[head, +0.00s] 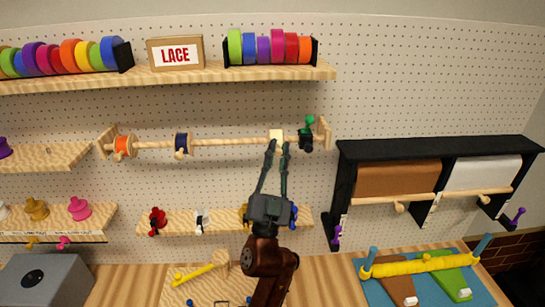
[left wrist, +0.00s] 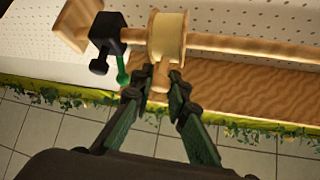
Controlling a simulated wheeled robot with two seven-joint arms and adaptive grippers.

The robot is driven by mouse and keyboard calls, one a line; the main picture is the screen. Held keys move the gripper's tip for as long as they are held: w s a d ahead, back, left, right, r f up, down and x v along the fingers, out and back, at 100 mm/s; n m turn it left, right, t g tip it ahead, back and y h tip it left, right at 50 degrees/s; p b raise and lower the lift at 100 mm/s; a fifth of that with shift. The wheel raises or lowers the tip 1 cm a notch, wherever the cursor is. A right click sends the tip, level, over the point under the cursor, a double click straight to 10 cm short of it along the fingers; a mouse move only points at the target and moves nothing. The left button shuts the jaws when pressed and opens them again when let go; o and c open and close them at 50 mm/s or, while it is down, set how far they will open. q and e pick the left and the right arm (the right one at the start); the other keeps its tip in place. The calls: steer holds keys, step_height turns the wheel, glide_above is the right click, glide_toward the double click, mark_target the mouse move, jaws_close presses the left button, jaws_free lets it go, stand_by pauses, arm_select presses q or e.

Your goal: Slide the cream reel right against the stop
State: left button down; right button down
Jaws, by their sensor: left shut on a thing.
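The cream reel (head: 276,134) sits on a wooden rod (head: 232,142) in front of the pegboard. My left gripper (head: 278,148) reaches up to it from below. In the left wrist view, its fingers (left wrist: 158,80) are around a short wooden peg under the cream reel (left wrist: 167,36). The black stop (head: 306,140) with a green knob is on the rod to the right of the reel. In the left wrist view the stop (left wrist: 107,34) shows on the left, with a short piece of bare rod between it and the reel. My right gripper is out of view.
An orange reel (head: 123,147) and a navy reel (head: 181,144) sit farther left on the rod. A wooden end bracket (head: 324,133) is just right of the stop. A black paper-roll rack (head: 345,190) stands to the right. A small shelf (head: 180,222) is below the rod.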

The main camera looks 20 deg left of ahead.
arm_select(q)
steer(key=shift+w+f, duration=0.1)
steer(key=shift+f, duration=0.05)
steer(key=c, duration=1.8)
jaws_free()
steer(key=shift+c, duration=0.2)
steer(key=shift+s+f, duration=0.35)
steer(key=shift+s, duration=0.05)
steer(key=s, duration=0.1)
steer(key=s+f, duration=0.1)
steer(key=shift+s+d+f, duration=0.1)
steer(key=shift+s, duration=0.2)
steer(key=s, duration=1.1)
steer(key=shift+d, duration=0.3)
steer(key=shift+d, duration=0.1)
